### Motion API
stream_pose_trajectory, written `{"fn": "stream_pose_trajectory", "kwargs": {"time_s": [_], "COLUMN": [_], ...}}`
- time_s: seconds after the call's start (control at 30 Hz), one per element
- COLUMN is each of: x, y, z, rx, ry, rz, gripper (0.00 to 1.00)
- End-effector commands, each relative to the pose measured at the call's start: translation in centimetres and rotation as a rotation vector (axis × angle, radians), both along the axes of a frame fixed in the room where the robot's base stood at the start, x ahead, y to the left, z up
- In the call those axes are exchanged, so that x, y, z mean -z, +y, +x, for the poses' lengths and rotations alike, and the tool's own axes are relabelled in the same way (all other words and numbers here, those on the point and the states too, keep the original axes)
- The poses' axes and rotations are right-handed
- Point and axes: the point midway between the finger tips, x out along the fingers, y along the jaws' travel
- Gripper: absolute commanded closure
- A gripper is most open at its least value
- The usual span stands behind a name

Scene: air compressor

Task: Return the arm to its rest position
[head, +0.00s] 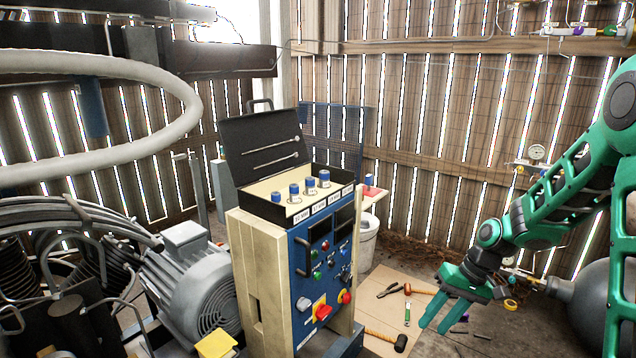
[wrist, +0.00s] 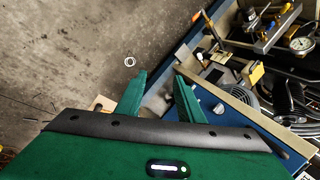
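My green arm (head: 545,210) reaches in from the right side of the head view, bent at the elbow. My gripper (head: 433,328) points down and to the left, to the right of the control cabinet and in front of the tools on the floor. In the wrist view my gripper (wrist: 160,75) has its two green fingers apart, with a clear gap between the tips. Nothing is between them. It touches nothing that I can see.
The control cabinet (head: 324,285) with its open-lidded box (head: 262,148) stands mid-view, a grey motor (head: 195,285) to its left. Hammers, pliers and other tools lie on a floor board (head: 385,290). A white bucket (head: 367,240) stands behind. Gauges (head: 536,152) line the wooden wall.

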Motion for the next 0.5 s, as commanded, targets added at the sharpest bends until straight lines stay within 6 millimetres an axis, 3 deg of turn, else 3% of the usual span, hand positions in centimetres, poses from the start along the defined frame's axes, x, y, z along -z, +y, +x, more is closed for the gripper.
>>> {"fn": "stream_pose_trajectory", "kwargs": {"time_s": [0.2,0.5], "x": [-4.7,-10.2], "y": [-4.3,-8.8], "z": [-4.9,-13.2], "rx": [0.075,0.218], "ry": [0.016,0.045], "rz": [-0.155,-0.306], "gripper": [0.66,0.66]}}
